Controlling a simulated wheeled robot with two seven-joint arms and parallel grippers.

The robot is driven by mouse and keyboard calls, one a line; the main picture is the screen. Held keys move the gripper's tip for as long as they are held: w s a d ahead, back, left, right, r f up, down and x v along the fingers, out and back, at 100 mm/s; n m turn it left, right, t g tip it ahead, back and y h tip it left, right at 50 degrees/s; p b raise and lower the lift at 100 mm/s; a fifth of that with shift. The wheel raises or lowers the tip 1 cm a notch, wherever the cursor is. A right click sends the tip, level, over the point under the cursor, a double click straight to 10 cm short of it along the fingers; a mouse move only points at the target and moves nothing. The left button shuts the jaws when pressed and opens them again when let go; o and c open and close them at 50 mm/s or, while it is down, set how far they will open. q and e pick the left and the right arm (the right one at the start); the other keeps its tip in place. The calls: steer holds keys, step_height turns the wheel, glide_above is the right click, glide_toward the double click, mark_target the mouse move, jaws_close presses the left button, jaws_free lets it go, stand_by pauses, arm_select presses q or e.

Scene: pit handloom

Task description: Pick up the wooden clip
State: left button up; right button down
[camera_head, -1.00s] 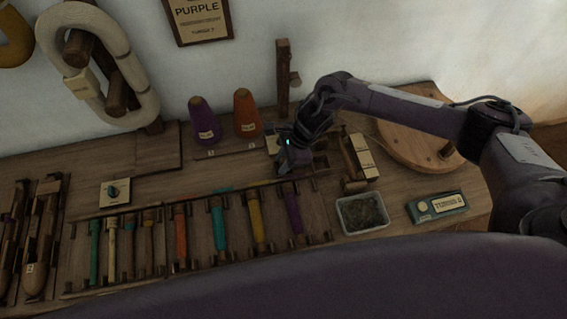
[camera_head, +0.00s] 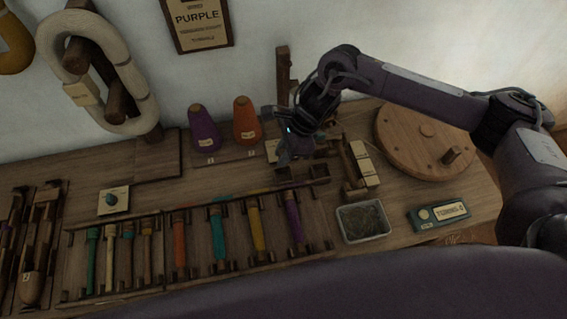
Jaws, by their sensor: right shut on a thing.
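My right gripper (camera_head: 287,150) reaches in from the right over the back of the bench, just right of the orange cone. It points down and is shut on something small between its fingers. The wooden clip itself is hardly visible; the dark fingers hide most of what they hold. The gripper appears slightly above the wooden rack and fittings there. My left gripper is not in view.
A purple cone (camera_head: 203,128) and an orange cone (camera_head: 245,121) stand left of the gripper. In front lies a rack of coloured bobbins (camera_head: 219,233). To the right are a metal tray (camera_head: 363,222), a labelled teal box (camera_head: 439,216) and a round wooden wheel (camera_head: 418,135).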

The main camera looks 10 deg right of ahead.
mark_target(283, 151)
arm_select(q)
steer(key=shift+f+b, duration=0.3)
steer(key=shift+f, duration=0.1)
arm_select(e)
step_height(283, 151, up, 12)
steer(key=shift+r, duration=0.15)
